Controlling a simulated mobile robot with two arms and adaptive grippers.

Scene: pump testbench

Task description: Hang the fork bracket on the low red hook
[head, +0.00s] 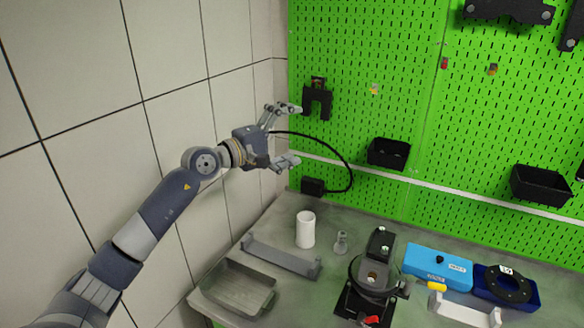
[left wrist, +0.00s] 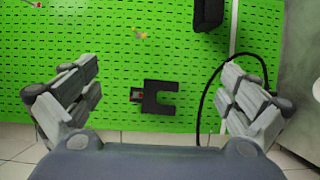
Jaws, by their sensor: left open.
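The black fork bracket (head: 317,100) is up on the green pegboard at its left side, prongs pointing down in the head view. In the left wrist view the bracket (left wrist: 160,98) lies between the two fingers in the picture, with a small reddish hook piece (left wrist: 136,95) showing at its top end. It appears to hang there. My left gripper (head: 294,135) is open and empty, in front of the board, to the left of and below the bracket. No finger visibly touches it. My right gripper is out of view.
Another red hook (head: 445,63) and a yellow hook (head: 374,89) are bare on the board. Black bins (head: 389,153) hang lower. A black cable (head: 345,165) arcs behind my left gripper. The bench below holds a white cylinder (head: 305,230), a grey tray (head: 235,288) and a pump.

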